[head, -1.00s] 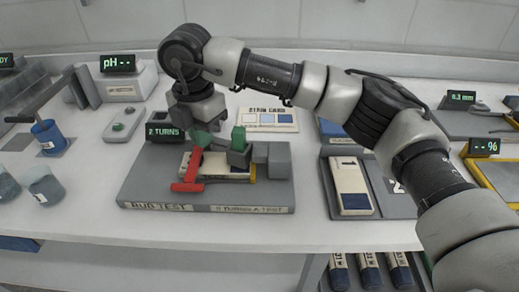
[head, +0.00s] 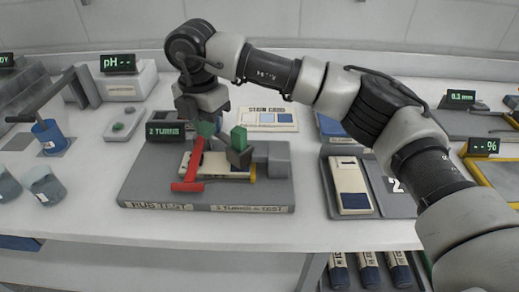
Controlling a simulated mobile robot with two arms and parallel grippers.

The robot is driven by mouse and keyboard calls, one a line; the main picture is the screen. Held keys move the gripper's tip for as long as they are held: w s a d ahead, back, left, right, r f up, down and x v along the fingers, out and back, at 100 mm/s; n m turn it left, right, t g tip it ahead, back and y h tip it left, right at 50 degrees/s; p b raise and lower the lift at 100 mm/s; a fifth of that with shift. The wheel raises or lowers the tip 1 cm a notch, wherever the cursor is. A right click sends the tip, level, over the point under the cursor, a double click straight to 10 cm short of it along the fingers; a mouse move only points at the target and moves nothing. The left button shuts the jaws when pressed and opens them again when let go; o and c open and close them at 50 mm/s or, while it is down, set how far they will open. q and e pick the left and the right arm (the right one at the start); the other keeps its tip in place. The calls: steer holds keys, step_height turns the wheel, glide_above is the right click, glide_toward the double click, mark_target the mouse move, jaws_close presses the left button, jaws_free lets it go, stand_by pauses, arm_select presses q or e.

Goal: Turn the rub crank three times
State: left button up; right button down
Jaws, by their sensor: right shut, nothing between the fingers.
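The rub tester is a grey base (head: 138,188) marked RUB TEST, with a red crank (head: 188,186) at its left front. The crank's long arm slants up and back from a short red bar at the front. The tester's display (head: 168,131) reads 2 TURNS. My left gripper is out of view.
A stain card (head: 268,118) lies behind the tester. A tray with a cream and blue block (head: 350,187) is to the right. At the left are a blue cup (head: 47,137) and a pH meter (head: 125,82). The counter's front strip is clear.

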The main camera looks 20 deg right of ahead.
steer(key=shift+w+d, duration=0.85)
steer(key=shift+w, duration=0.05)
steer(key=shift+w+d, duration=0.3)
steer(key=shift+d, duration=0.25)
steer(key=shift+w+d, duration=0.25)
steer(key=shift+d, duration=0.25)
steer(key=shift+w+d, duration=0.15)
steer(key=shift+d, duration=1.1)
